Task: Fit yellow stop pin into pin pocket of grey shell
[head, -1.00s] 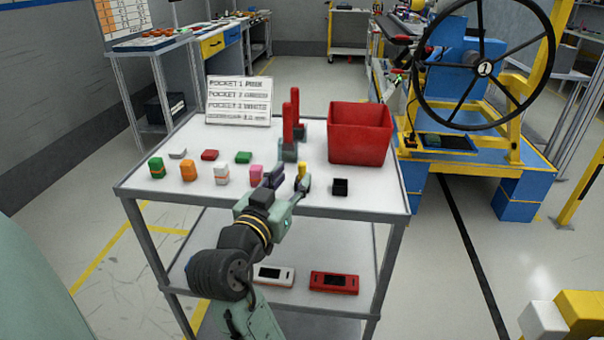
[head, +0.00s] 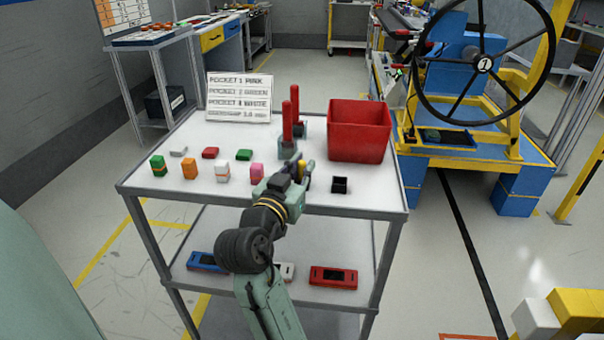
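My gripper (head: 302,168) is over the front middle of the white table top, seen from behind. Its wrist and palm hide most of the fingers. A small yellow piece (head: 310,164), likely the stop pin, shows at the fingertips. I cannot tell whether the fingers are closed on it or only beside it. I cannot identify the grey shell or its pin pocket for certain. A whitish module, partly hidden by my arm, lies on the lower shelf.
Green (head: 158,167), orange (head: 190,169), white (head: 222,172) and pink (head: 257,173) blocks stand left of the gripper. Two red-handled fixtures (head: 287,130) and a red bin (head: 360,130) stand behind it. A black open box (head: 340,185) is to its right.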

